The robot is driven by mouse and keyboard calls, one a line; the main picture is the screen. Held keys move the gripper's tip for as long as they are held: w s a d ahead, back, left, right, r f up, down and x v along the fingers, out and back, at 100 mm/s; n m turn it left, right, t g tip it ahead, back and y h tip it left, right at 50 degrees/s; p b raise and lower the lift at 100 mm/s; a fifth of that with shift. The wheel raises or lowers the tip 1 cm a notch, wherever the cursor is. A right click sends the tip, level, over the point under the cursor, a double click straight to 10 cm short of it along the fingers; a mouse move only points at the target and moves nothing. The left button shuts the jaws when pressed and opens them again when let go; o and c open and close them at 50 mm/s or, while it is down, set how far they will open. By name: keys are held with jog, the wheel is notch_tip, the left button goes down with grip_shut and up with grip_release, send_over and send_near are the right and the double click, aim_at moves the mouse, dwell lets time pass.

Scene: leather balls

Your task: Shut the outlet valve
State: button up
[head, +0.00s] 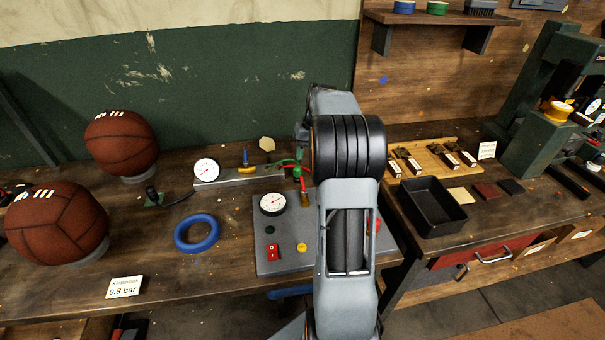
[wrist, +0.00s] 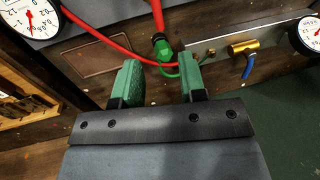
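A brass valve (head: 241,170) with a blue lever (head: 246,156) sits on a grey metal bar (head: 225,177) at the back of the bench. In the wrist view the brass valve (wrist: 240,47) lies along the bar, and its blue lever (wrist: 248,69) stands crosswise to the body. I see no label marking it as the outlet valve. My gripper (wrist: 162,80) has its two green fingers apart with nothing held between them. The valve is beyond the fingers, to their right in the wrist view, and not touched. In the head view my arm mostly hides the gripper.
A green connector (wrist: 162,48) with red and green hoses lies just ahead of the fingers. A gauge (head: 206,170) ends the bar. A grey panel (head: 270,258) carries another gauge. A blue ring (head: 197,233) and two leather balls (head: 121,142) (head: 55,223) are left.

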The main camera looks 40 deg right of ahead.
aim_at(301, 177)
jog(key=f, duration=0.2)
jog(key=a+f, duration=0.1)
jog(key=f, duration=0.4)
jog(key=shift+w+a+f, duration=0.2)
jog(key=shift+w+f, duration=0.15)
jog(key=shift+f, duration=0.05)
grip_shut()
